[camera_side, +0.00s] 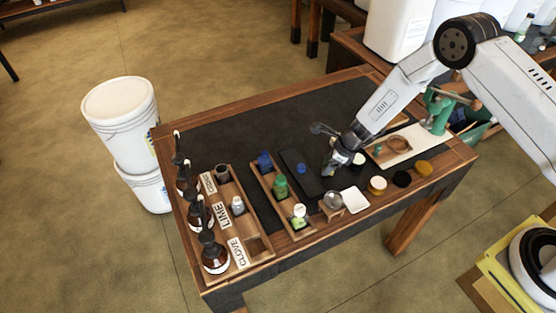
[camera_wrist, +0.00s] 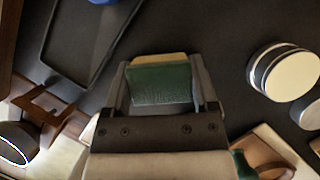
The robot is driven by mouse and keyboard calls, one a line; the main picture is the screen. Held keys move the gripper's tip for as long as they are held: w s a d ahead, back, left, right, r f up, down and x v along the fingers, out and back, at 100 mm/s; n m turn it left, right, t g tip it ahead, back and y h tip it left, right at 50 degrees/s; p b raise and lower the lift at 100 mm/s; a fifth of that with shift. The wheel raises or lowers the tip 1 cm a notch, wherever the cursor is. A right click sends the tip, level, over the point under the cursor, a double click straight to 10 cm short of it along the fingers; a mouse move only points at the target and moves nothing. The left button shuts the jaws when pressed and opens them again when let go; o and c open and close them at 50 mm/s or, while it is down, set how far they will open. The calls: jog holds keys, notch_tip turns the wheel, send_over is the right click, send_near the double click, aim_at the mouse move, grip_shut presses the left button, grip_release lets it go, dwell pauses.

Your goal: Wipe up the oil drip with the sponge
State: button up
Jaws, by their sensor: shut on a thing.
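My gripper (camera_side: 335,166) is over the dark mat in the middle of the table in the side view. In the wrist view my gripper (camera_wrist: 160,78) is shut on the sponge (camera_wrist: 160,86), which has a green face and a yellow edge. The sponge sits between both fingers. In the side view the sponge is too small and covered to make out clearly. I cannot make out the oil drip in either view; whether the gripper or sponge hides it I cannot tell.
A black tray (camera_side: 310,183) with a blue-capped item lies left of my gripper. Wooden racks (camera_side: 264,193) with bottles and amber pump bottles (camera_side: 214,254) stand further left. The mat (camera_side: 240,128) is clear at the back.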

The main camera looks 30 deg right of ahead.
aim_at(317, 157)
jog(key=shift+w+r, duration=0.1)
jog(key=shift+w, duration=1.95)
jog(key=shift+w+f, duration=0.25)
jog(key=shift+w, duration=0.05)
jog(key=shift+w+r, duration=0.25)
jog(key=shift+w, duration=0.6)
notch_tip(317, 157, up, 8)
jog(key=shift+s+f, duration=0.1)
jog(key=shift+s, duration=0.05)
